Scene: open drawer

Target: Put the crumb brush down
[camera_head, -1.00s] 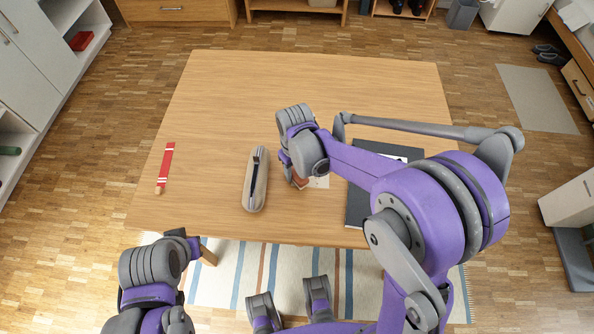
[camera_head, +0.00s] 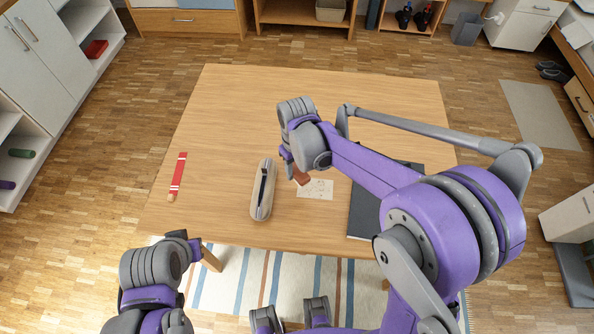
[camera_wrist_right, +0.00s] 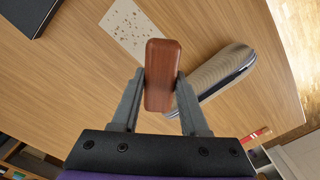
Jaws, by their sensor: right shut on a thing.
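The crumb brush (camera_wrist_right: 162,75) is a reddish-brown block with rounded edges. My right gripper (camera_wrist_right: 160,88) is shut on it, one finger on each side, in the right wrist view. In the head view the brush (camera_head: 301,178) shows below my right gripper (camera_head: 290,168), beside a crumb-specked paper (camera_head: 318,190). It appears held above the wooden table (camera_head: 240,110); its bristles are hidden. My left gripper (camera_head: 185,243) is low at the left, by the table's front edge; its fingers cannot be made out clearly.
A beige pouch with a dark zip (camera_head: 262,195) lies just left of the paper. A black flat item (camera_head: 363,208) lies to the right, partly under my arm. A red-and-white stick (camera_head: 177,178) lies at the left. The table's far and left-middle parts are clear.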

